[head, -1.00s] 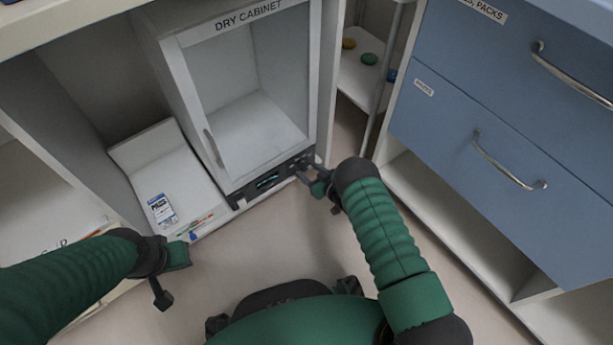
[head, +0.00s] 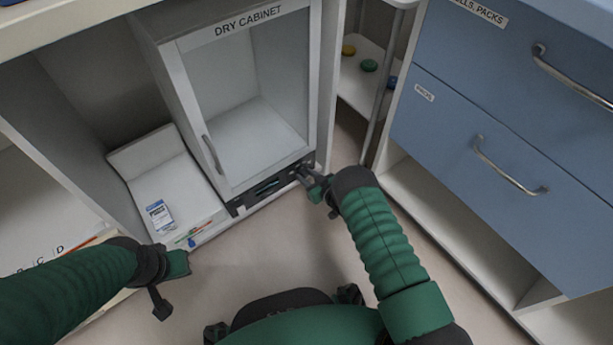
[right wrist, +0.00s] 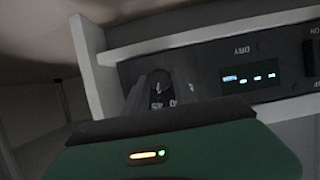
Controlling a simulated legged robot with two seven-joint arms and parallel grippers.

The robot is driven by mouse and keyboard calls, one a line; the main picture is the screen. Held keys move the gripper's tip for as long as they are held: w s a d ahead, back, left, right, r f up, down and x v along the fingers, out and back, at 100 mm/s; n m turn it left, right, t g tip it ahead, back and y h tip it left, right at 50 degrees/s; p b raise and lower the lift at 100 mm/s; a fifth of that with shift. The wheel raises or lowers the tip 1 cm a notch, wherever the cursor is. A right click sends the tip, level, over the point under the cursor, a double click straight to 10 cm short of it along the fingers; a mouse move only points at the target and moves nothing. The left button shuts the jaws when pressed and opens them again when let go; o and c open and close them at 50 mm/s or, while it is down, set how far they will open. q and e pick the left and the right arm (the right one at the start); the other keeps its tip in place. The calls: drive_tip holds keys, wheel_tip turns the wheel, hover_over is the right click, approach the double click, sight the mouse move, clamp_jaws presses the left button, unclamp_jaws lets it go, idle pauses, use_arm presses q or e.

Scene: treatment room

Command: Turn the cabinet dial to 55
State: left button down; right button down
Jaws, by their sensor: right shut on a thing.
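The dry cabinet (head: 250,105) stands under the counter, with a dark control panel (head: 256,193) along its lower front. My right gripper (head: 305,174) is at the right end of that panel, shut on the dial. In the right wrist view the dial (right wrist: 158,88) sits between the fingers, with part of its scale, near 45, showing; its exact setting cannot be read. A lit display (right wrist: 251,78) is on the panel beside it. My left gripper (head: 172,280) is low at the left, away from the cabinet; its jaw opening cannot be made out.
A white tray (head: 185,190) with a labelled packet (head: 159,214) and small coloured items stands left of the cabinet. Blue drawers (head: 480,130) with metal handles stand close on the right. A metal pole (head: 381,90) rises between. The floor in front is clear.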

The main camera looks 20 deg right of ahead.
drive_tip(key=shift+s+a+f+n+t+h+b, duration=0.1)
drive_tip(key=shift+a+f+n+t+h+b, duration=0.2)
drive_tip(key=shift+n+t+h, duration=1.1)
drive_tip(key=shift+s+a+f+n+t+h+b, duration=0.15)
drive_tip(key=shift+n+h+b, duration=0.25)
drive_tip(key=shift+n, duration=2.05)
drive_tip(key=shift+a+f+n+t+h+b, duration=0.1)
drive_tip(key=shift+n+t+h+b, duration=0.5)
drive_tip(key=shift+n, duration=1.35)
drive_tip(key=c, duration=1.1)
unclamp_jaws()
drive_tip(key=shift+o, duration=0.2)
drive_tip(key=shift+r, duration=0.1)
